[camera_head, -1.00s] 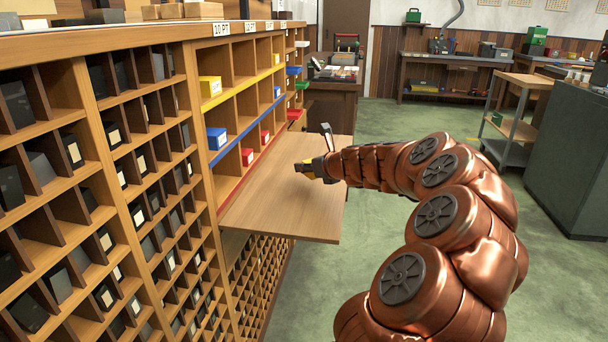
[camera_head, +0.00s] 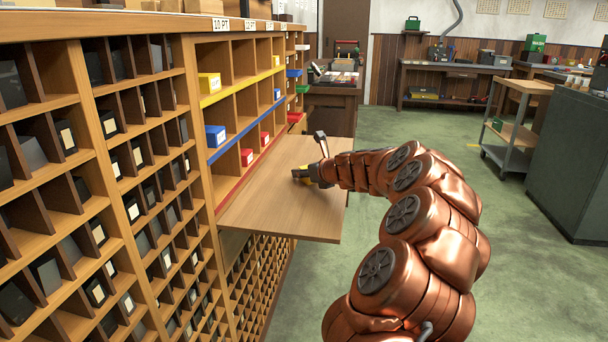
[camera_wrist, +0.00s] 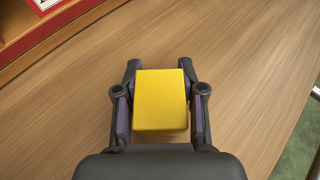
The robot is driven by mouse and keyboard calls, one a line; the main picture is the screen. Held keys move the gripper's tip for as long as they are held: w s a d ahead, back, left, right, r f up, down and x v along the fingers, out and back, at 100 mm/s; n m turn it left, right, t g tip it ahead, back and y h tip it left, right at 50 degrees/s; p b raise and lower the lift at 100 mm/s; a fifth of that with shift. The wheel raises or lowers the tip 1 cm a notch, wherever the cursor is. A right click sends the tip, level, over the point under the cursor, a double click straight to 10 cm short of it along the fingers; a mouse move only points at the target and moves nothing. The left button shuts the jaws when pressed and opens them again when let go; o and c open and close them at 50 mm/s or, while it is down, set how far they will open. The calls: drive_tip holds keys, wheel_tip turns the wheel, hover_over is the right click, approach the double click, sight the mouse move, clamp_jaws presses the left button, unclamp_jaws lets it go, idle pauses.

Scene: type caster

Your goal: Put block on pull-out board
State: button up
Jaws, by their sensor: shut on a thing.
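A yellow block (camera_wrist: 161,101) is between the two fingers of my gripper (camera_wrist: 160,95) in the wrist view, and the gripper is shut on it. In the head view my gripper (camera_head: 308,175) is over the pull-out board (camera_head: 262,214), a flat wooden shelf sticking out of the cabinet. The block is mostly hidden there; a small patch of yellow shows at the gripper. The board's bare surface fills most of the wrist view. I cannot tell whether the block touches the board or is held just above it.
The cabinet (camera_head: 183,80) stands along the left, with compartments holding a yellow box (camera_head: 209,84), a blue box (camera_head: 215,136) and small red boxes. A red-edged shelf borders the board's left side. A grey cart (camera_head: 515,125) and dark green cabinet (camera_head: 575,160) stand at right, with open floor between.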

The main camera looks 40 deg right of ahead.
drive_tip(key=shift+f, duration=0.15)
drive_tip(key=o, duration=1.1)
drive_tip(key=shift+s+r, duration=0.35)
drive_tip(key=shift+s, duration=0.05)
wheel_tip(320, 180, up, 4)
drive_tip(key=p, duration=0.3)
hover_over(324, 192)
drive_tip(key=shift+d+f, duration=0.1)
drive_tip(key=shift+f, duration=0.05)
drive_tip(key=shift+v, duration=0.75)
